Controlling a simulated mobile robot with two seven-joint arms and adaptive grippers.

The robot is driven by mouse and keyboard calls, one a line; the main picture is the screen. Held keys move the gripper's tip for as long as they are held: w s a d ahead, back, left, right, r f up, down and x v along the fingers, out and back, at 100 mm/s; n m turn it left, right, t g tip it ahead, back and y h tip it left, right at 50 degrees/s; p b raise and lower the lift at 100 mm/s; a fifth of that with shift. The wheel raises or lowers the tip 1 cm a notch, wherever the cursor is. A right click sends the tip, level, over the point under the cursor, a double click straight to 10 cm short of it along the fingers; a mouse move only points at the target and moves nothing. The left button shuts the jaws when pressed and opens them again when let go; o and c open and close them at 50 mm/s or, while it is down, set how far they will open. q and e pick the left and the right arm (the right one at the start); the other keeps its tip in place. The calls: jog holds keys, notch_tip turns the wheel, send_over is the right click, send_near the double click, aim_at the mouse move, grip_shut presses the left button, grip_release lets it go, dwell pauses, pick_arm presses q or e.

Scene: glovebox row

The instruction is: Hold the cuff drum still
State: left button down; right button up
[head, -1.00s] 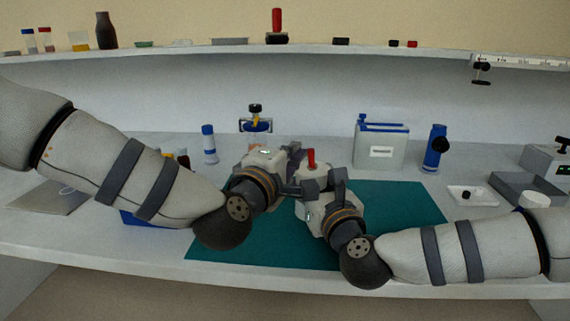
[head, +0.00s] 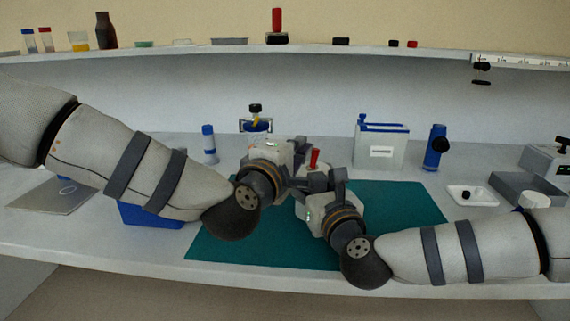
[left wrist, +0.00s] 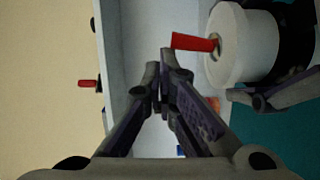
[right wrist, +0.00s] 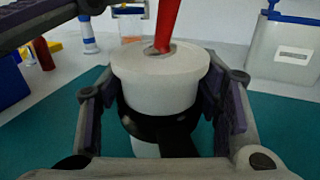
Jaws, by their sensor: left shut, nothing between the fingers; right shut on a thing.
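The cuff drum is a white cylinder with a black band and a red handle on top. It fills the middle of the right wrist view (right wrist: 160,88) and shows at upper right in the left wrist view (left wrist: 243,45). In the head view the grippers mostly hide it, and its red handle (head: 315,158) sticks up between them. My right gripper (right wrist: 155,100) is shut on the drum, one finger on each side. My left gripper (left wrist: 160,65) is shut and empty, its fingertips close beside the red handle; I cannot tell if they touch.
A green mat (head: 400,210) lies under the work. Behind stand a blue-lidded container (head: 381,148), a blue device (head: 435,150) and a blue-capped bottle (head: 209,145). A white dish (head: 472,195) and grey tray (head: 525,190) are at right. A blue box (head: 150,217) sits under my left arm.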

pick_arm(q)
jog(key=shift+d, duration=0.1)
jog(key=shift+r, duration=0.1)
jog(key=s+a+r, duration=0.3)
jog(key=s+a, duration=0.3)
jog(key=s, duration=0.3)
jog(key=shift+a+r, duration=0.15)
jog(key=shift+r, duration=0.25)
pick_arm(e)
jog(key=o, duration=1.3)
jog(key=shift+o, duration=0.2)
